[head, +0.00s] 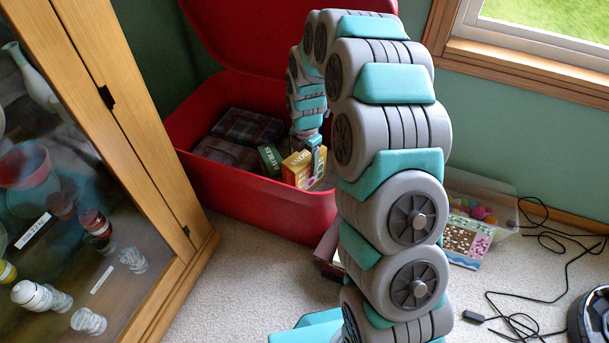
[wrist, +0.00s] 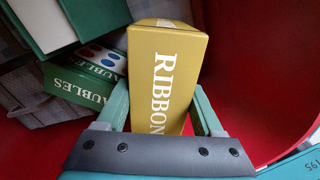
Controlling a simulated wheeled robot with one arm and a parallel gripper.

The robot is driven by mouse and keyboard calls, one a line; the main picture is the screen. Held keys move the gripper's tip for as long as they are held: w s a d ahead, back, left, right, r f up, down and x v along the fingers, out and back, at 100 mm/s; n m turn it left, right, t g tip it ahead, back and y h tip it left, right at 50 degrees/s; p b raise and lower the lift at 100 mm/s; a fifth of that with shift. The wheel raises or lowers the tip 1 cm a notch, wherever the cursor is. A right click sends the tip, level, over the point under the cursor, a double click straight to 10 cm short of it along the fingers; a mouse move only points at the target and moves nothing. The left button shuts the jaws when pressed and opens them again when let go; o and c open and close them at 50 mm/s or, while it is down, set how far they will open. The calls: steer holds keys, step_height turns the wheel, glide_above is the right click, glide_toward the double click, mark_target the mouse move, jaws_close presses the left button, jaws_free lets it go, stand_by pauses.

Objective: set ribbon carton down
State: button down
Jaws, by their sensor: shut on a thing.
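The yellow ribbon carton (head: 297,168) is inside the open red chest (head: 250,205), near its front right part. In the wrist view the carton (wrist: 166,80) shows the word RIBBON and stands between my gripper's two green fingers. My gripper (wrist: 162,108) is shut on it; in the head view my gripper (head: 316,158) reaches down into the chest from above. The carton's lower part is hidden, so I cannot tell whether it touches the chest floor.
A green baubles box (wrist: 80,85) lies just left of the carton. Folded plaid cloths (head: 225,152) fill the chest's left side. A glass-door cabinet (head: 150,150) stands at left; a clear bin (head: 490,195) and black cables (head: 530,320) are at right.

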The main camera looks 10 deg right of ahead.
steer(key=shift+f, duration=2.95)
steer(key=shift+f, duration=0.1)
steer(key=shift+c, duration=0.2)
jaws_free()
